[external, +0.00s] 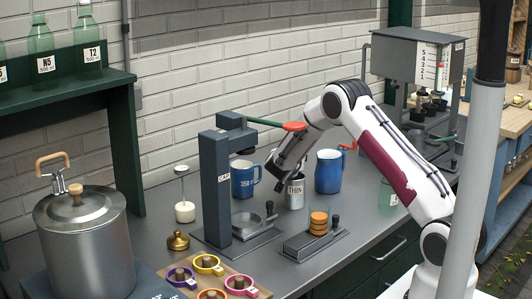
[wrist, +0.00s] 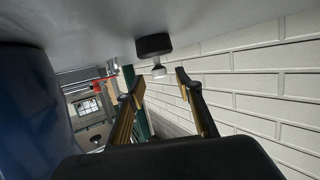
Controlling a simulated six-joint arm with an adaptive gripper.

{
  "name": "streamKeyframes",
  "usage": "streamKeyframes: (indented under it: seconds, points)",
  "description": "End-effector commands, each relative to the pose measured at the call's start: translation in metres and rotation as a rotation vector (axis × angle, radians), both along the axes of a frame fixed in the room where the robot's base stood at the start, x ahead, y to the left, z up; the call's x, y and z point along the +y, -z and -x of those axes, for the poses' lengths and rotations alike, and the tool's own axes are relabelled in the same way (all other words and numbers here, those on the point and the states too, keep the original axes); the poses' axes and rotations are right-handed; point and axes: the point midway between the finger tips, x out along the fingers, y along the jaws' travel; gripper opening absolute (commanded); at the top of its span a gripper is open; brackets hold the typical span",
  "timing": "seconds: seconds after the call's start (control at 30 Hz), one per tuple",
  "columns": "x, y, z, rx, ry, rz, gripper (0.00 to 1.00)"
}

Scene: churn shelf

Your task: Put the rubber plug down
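The plug shows beyond and between the fingertips, and nothing is seen held. In the external view my gripper (external: 279,184) is low over the counter, behind the metal cup marked THIN (external: 295,194) and between two blue jugs. I cannot make out the plug in the external view.
A blue jug (external: 244,178) stands left of my gripper and another blue jug (external: 329,172) stands right. A blue surface (wrist: 32,105) fills the wrist view's left side. The white brick wall (wrist: 275,85) is close. The dark press (external: 216,190) stands front left.

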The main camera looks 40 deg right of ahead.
Motion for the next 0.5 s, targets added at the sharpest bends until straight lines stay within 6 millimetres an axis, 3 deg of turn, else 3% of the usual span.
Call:
streamKeyframes:
  seconds: [0.03,0.5]
  points:
    - [0.001,0.019,0.007,0.032,0.002,-0.009,0.35]
    - [0.025,-0.002,0.018,0.012,-0.002,-0.004,0.35]
